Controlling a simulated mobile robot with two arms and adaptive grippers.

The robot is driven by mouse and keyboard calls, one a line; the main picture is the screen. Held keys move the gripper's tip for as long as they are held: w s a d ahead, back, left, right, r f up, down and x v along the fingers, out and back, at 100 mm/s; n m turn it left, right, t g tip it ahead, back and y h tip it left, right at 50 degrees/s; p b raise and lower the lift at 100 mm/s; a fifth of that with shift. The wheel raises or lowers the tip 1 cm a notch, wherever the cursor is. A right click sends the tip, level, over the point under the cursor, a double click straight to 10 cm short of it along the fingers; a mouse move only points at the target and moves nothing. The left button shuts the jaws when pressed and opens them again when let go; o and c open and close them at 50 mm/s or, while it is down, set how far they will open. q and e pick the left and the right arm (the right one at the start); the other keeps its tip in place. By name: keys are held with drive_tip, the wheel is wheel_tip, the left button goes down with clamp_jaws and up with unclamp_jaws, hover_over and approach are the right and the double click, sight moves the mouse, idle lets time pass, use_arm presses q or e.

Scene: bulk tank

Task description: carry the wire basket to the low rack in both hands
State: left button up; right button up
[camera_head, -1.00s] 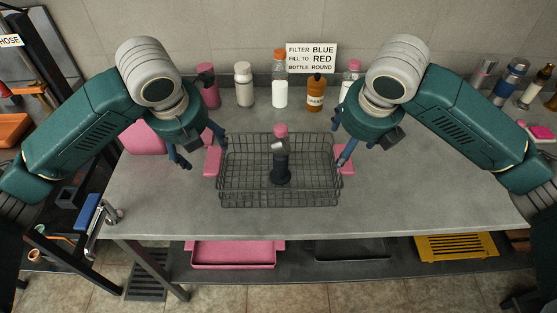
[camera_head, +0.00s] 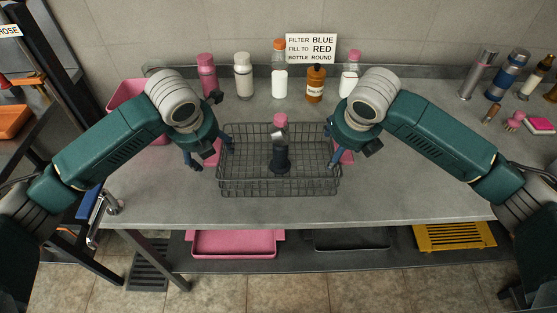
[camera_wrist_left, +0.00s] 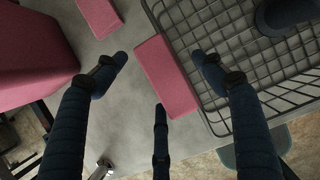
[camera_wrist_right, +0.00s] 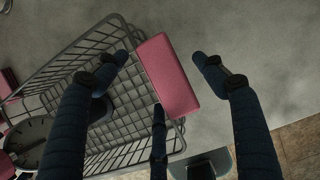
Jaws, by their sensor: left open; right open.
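The wire basket (camera_head: 235,188), a dark mesh box, sits on the grey counter in the middle of the head view. A dark upright object with a pink top (camera_head: 280,158) stands in it; a round dial (camera_wrist_right: 28,140) shows in the right wrist view. The basket has a pink handle at each end. My left gripper (camera_head: 212,154) is open, its fingers on either side of the left handle (camera_wrist_left: 165,76). My right gripper (camera_head: 338,154) is open, its fingers on either side of the right handle (camera_wrist_right: 167,75). Neither grips. I cannot tell which thing is the low rack.
Below the counter (camera_head: 400,200), a low shelf holds a pink tray (camera_head: 233,249), a black tray (camera_head: 350,247) and a yellow crate (camera_head: 455,240). Several bottles and a sign (camera_head: 311,48) stand behind the basket. A pink bin (camera_head: 127,95) is at left. The counter front is clear.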

use_arm(q)
drive_tip(key=shift+w+f, duration=0.15)
drive_tip(key=shift+f, duration=0.25)
use_arm(e)
drive_tip(key=shift+w+f, duration=0.15)
drive_tip(key=shift+f, duration=0.25)
use_arm(q)
drive_tip(key=c, duration=1.7)
use_arm(e)
drive_tip(key=c, duration=1.6)
use_arm(q)
drive_tip(key=shift+r, duration=0.1)
use_arm(e)
drive_tip(key=shift+r, duration=0.1)
drive_tip(key=shift+c, duration=0.4)
use_arm(q)
drive_tip(key=shift+r, duration=0.1)
use_arm(e)
drive_tip(key=shift+w+r, duration=0.1)
